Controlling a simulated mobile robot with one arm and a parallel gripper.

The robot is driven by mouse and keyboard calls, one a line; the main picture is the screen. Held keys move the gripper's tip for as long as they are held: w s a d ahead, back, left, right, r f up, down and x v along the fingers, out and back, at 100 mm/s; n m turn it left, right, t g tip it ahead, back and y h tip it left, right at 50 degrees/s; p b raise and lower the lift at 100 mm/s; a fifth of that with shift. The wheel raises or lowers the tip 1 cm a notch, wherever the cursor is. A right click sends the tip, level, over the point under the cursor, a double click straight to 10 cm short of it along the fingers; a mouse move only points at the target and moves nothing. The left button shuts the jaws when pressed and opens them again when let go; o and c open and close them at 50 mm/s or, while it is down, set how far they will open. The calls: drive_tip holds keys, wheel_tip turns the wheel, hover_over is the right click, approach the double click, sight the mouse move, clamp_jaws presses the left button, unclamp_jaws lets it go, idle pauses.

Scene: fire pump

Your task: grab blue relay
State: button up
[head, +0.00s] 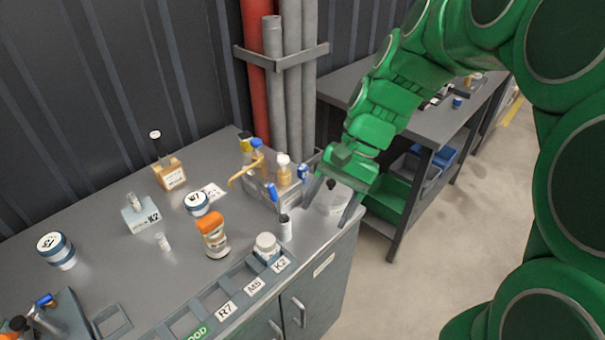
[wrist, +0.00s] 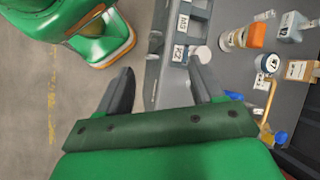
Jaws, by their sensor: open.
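I cannot make out for certain a blue relay in either view. A small blue object (head: 457,102) stands on the far bench at the upper right of the head view, too small to identify. My gripper (head: 332,203) is open over the right end of the near cabinet top, with a pale round container (head: 327,197) showing between or behind its fingers. In the wrist view my gripper (wrist: 162,84) has its fingers spread, with nothing held; the cabinet edge and floor show between them.
The near cabinet top (head: 100,205) holds several jars, an orange-capped bottle (head: 213,236), a labelled rack (head: 240,295) and blue-capped items (head: 272,191) close to my gripper. The far bench (head: 350,85) has blue and grey bins (head: 445,157) beneath. Pipes (head: 272,80) rise behind. Floor at right is clear.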

drive_tip(key=w+a+f+m+y, duration=0.1)
drive_tip(key=w+a+m+y, duration=0.15)
drive_tip(key=w, duration=0.75)
drive_tip(key=m+t+y, duration=0.2)
drive_tip(key=m+y, duration=0.4)
drive_tip(key=m, duration=0.4)
approach(305, 167)
drive_tip(key=shift+n, duration=0.25)
drive_tip(key=shift+x, duration=4.25)
drive_tip(key=c, duration=1.2)
drive_tip(key=shift+o, duration=0.2)
